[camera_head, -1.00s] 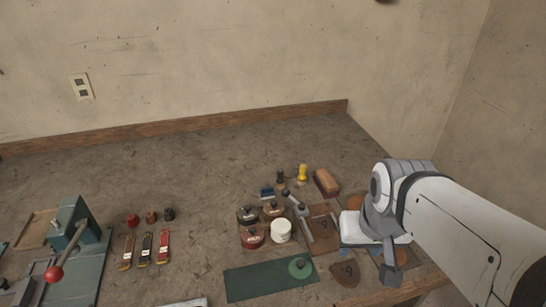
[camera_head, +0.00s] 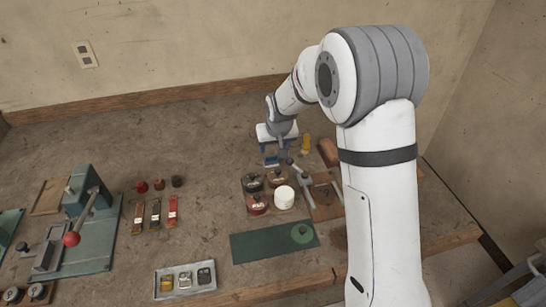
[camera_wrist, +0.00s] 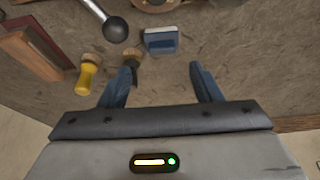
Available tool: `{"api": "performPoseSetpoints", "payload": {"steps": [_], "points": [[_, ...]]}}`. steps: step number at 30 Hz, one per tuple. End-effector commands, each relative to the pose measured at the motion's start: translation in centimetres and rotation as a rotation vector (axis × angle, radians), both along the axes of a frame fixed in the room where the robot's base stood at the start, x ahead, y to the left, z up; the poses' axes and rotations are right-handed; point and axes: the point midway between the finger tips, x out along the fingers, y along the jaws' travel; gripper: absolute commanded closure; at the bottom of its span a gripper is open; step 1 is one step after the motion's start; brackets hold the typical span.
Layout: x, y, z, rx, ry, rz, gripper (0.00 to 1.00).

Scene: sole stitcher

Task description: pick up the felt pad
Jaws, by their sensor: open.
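A small block with a blue body and a pale stripe (camera_wrist: 161,41) lies on the bench and looks most like the felt pad, though I cannot be sure. In the wrist view it lies beyond my fingertips, about midway between them. My gripper (camera_wrist: 160,68) is open and empty, with its blue fingers spread. In the head view my gripper (camera_head: 279,150) is over the back of the bench, close to the same block (camera_head: 270,161); their overlap hides the exact gap.
A dark tool with a wooden top (camera_wrist: 132,56) is partly hidden by my left-hand finger. A ball-headed metal tool (camera_wrist: 114,28) and several jars (camera_head: 257,203) are nearby. The bench behind, by the wooden rail (camera_wrist: 294,123), is clear.

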Motion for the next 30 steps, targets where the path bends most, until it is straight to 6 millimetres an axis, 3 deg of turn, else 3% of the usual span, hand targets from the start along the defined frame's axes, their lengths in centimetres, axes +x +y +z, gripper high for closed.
{"api": "performPoseSetpoints", "payload": {"steps": [4, 21, 30], "points": [[0.9, 1.0, -1.3, 0.001, -0.004, 0.010, 0.42], [3.2, 1.1, -7.1, 0.002, -0.002, 0.008, 0.42], [3.7, 1.2, -8.3, 0.002, -0.005, 0.008, 0.42]]}}
